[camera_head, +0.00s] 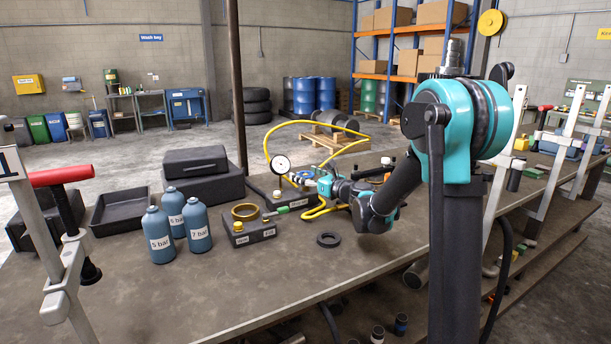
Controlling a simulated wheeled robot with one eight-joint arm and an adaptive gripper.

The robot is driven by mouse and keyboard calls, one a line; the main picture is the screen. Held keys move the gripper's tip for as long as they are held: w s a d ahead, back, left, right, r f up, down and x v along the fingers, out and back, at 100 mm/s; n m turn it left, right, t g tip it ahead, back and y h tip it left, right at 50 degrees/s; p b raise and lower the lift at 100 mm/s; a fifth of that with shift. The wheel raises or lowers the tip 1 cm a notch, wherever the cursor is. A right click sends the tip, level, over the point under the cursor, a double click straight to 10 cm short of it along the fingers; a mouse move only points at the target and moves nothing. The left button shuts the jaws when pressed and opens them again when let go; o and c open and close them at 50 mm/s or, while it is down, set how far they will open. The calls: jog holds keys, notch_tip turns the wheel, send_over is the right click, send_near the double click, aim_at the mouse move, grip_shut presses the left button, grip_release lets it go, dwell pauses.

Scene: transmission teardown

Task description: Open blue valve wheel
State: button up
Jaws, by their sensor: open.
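My gripper (302,178) is small in view at the end of my arm, low over the workbench (230,280). It is open, just right of a round white gauge (281,165) on a dark base. A small bright blue patch (325,186) shows beside my wrist; I cannot tell whether it is the blue valve wheel or part of my arm. No blue wheel can be made out clearly, and my gripper and wrist cover part of that area. Whether the fingers touch anything is too small to tell.
Blue-grey bottles (161,237) stand left on the bench. A dark block with a brass ring (245,212), a green-handled tool (282,210) and a black ring (329,240) lie nearer. A yellow hose (272,136) loops behind. The front bench top is clear.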

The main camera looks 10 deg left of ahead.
jog(key=v, duration=1.2)
jog(key=s+a+m+t+h, duration=0.2)
jog(key=s, duration=0.1)
jog(key=shift+s+a+f+h, duration=0.1)
jog(key=shift+s+a+h, duration=0.1)
jog(key=shift+h, duration=0.1)
jog(key=w+a+h, duration=0.1)
jog(key=w+a, duration=0.1)
jog(key=w, duration=0.2)
jog(key=w+a+m+t+h, duration=0.1)
jog(key=w+a, duration=0.1)
jog(key=w, duration=0.2)
jog(key=w+a+m+t+h, duration=0.1)
jog(key=w+a, duration=0.1)
jog(key=w, duration=0.2)
jog(key=shift+a+f, duration=0.25)
jog(key=shift+a, duration=0.05)
